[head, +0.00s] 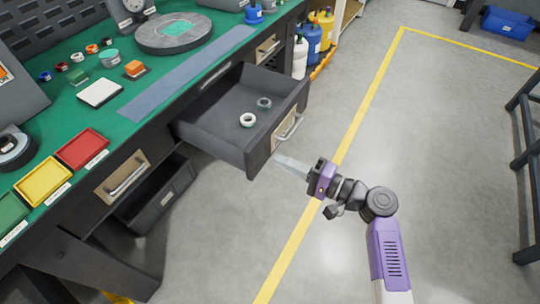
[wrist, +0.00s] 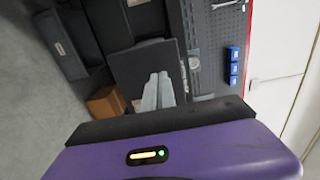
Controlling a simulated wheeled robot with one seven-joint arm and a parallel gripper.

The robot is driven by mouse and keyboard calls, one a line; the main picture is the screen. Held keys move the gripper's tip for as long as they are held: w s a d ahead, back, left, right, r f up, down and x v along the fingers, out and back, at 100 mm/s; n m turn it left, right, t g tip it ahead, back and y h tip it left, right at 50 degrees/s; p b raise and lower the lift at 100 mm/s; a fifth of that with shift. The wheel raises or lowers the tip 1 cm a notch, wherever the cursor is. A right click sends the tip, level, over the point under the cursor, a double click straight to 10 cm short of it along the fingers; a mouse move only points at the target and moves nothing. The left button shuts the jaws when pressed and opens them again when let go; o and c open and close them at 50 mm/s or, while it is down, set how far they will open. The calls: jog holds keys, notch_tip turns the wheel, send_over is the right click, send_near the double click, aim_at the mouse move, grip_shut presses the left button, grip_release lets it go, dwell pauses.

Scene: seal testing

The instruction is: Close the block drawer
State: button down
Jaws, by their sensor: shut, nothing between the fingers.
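A dark grey drawer (head: 222,108) is pulled well out from under the green-topped bench in the head view. Its front carries a pale plate with a metal handle (head: 290,128). A white ring (head: 248,120) and a grey ring (head: 264,103) lie inside. My gripper (head: 279,161) is shut and empty, just off the near lower corner of the drawer front, with its fingers pointing left. I cannot tell if they touch it. The shut fingers (wrist: 158,92) also show in the wrist view, in front of a dark panel I cannot identify for sure.
Shut drawers sit either side, with handles at the near left (head: 124,180) and far right (head: 267,48). A dark bin (head: 158,205) is below the bench. Bottles (head: 314,35) stand beyond. The floor right of the drawer, with a yellow line (head: 360,120), is clear.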

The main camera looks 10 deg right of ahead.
aim_at(260, 151)
jog(key=shift+x, duration=2.2)
jog(key=b+x, duration=0.5)
jog(key=x, duration=0.4)
jog(key=b+x, duration=0.5)
jog(key=x, duration=0.5)
jog(key=b+x, duration=0.5)
jog(key=x, duration=0.4)
jog(key=shift+w+a+f+b, duration=0.2)
jog(key=shift+a+f+b, duration=0.1)
jog(key=shift+b, duration=0.1)
jog(key=shift+w+a+r, duration=0.1)
jog(key=shift+w+a, duration=0.05)
jog(key=shift+w, duration=0.05)
jog(key=shift+a+r, duration=0.1)
jog(key=shift+r, duration=0.15)
jog(key=shift+a, duration=0.1)
